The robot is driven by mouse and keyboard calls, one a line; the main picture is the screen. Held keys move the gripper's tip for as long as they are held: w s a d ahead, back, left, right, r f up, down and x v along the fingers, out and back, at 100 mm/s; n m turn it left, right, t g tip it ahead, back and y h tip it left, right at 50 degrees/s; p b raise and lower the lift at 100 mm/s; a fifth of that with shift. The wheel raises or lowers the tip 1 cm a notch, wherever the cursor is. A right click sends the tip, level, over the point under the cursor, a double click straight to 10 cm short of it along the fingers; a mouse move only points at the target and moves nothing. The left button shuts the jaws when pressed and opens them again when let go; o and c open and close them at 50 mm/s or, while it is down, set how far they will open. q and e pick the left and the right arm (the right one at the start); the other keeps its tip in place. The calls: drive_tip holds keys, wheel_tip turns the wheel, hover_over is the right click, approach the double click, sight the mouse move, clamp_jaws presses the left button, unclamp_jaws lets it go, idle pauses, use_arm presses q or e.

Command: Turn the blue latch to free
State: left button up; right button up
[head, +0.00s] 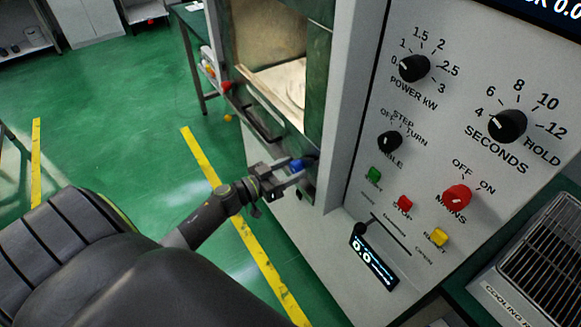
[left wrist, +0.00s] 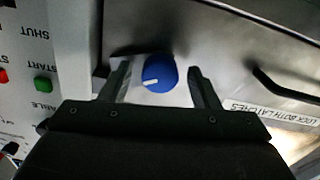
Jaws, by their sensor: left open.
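The blue latch (head: 297,164) is a round knob on the front of the cabinet, below the open chamber. In the left wrist view the blue latch (left wrist: 160,72) has a white mark pointing left. My left gripper (head: 285,174) is at the latch. In the left wrist view its two open fingers (left wrist: 160,85) stand on either side of the knob, with a visible gap on each side. Whether the fingertips reach past the knob's face is hard to tell. My right gripper is not in view.
A dark bar handle (head: 262,132) runs beside the latch on the cabinet front; it also shows in the left wrist view (left wrist: 285,88). The control panel (head: 430,110) with knobs and buttons stands to the right. A vented box (head: 540,260) is at lower right. Green floor lies open at left.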

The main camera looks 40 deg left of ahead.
use_arm(q)
drive_tip(key=c, duration=1)
